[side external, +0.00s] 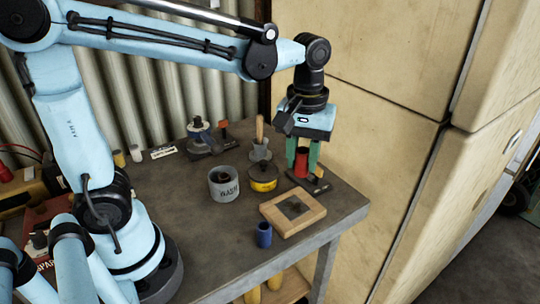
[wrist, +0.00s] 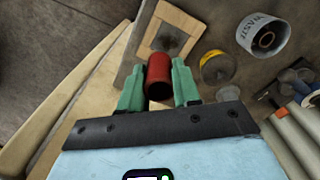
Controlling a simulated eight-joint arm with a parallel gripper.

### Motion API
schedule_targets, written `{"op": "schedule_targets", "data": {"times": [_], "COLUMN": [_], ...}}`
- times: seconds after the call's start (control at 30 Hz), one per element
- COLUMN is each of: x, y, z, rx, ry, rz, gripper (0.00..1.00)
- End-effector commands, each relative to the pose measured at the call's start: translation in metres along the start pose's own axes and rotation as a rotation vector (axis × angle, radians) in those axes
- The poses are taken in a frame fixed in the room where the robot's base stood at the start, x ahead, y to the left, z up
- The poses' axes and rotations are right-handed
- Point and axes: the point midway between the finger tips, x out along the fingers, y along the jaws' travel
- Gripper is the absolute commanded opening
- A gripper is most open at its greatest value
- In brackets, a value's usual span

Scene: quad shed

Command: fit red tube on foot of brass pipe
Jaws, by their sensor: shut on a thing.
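My gripper (side external: 303,160) points down over the right back part of the bench, with green fingers. It is shut on the red tube (side external: 300,166), which sits upright between the fingers. In the wrist view the red tube (wrist: 159,74) lies between the two fingertips (wrist: 159,80), with its dark open end facing the camera. I cannot tell whether its lower end touches anything. I cannot pick out the brass pipe for certain. A brownish ring-shaped end (wrist: 266,40) shows inside the grey WASTE pot (wrist: 246,31).
The WASTE pot (side external: 223,187), a yellow tin (side external: 263,184) and a wooden-handled tool (side external: 260,130) stand left of my gripper. A wooden frame (side external: 276,219) and a blue cup (side external: 264,236) are nearer. A dark tool (side external: 320,187) lies beside the tube. A cream cabinet (side external: 350,110) rises behind.

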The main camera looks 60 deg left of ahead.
Motion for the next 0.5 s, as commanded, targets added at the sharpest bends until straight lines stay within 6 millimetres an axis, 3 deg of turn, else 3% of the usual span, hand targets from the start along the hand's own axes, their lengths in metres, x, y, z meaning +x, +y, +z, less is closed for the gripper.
{"op": "schedule_targets", "data": {"times": [0.03,0.3,0.5], "x": [0.002,0.018,0.032], "y": [0.001,-0.008,-0.021], "z": [-0.018,-0.101,-0.143], "rx": [-0.023,-0.114,-0.159], "ry": [0.000,0.000,0.000], "rz": [0.000,0.000,0.000], "gripper": [0.03,0.03,0.03]}}
